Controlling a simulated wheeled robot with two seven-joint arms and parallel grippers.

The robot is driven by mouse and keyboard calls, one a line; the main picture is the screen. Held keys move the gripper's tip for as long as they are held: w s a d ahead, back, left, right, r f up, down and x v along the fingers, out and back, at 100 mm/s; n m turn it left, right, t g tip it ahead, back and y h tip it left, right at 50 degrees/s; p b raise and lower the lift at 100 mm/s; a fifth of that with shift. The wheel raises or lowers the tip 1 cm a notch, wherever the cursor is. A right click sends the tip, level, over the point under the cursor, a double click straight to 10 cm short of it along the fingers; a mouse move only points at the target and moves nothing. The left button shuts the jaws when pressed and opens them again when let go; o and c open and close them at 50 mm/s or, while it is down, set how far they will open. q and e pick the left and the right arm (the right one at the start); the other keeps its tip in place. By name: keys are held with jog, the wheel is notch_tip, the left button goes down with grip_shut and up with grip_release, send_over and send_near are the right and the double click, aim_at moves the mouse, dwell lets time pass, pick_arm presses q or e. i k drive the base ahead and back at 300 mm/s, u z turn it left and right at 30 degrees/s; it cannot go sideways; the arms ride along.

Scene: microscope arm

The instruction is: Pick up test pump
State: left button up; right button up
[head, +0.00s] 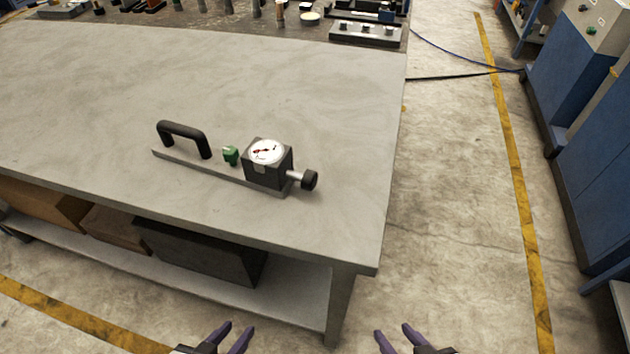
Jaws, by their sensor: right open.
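The test pump (266,171) lies on the grey workbench (330,110) near its front right corner. It has a flat metal base, a black handle (184,135) at its left end, a small green part, a dark block with a round white gauge, and a black knob (309,180) at its right end. My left gripper (236,336) is at the bottom of the view, in front of the bench, with its two purple fingers apart and nothing between them. My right gripper (397,340) is at the bottom, right of the bench corner, open and empty. Both are apart from the pump.
Several tools and a grey block (367,33) stand along the bench's back edge. Boxes (200,248) sit on the shelf below. Blue cabinets (580,90) stand at the right, with a cable on the floor. The bench top around the pump is clear.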

aim_at(264, 164)
jog(key=k, duration=0.5)
jog(key=u, duration=1.8)
jog(key=i, duration=1.2)
jog(key=z, duration=2.25)
jog(key=k, duration=0.5)
jog(key=z, duration=0.05)
jog(key=i, duration=0.5)
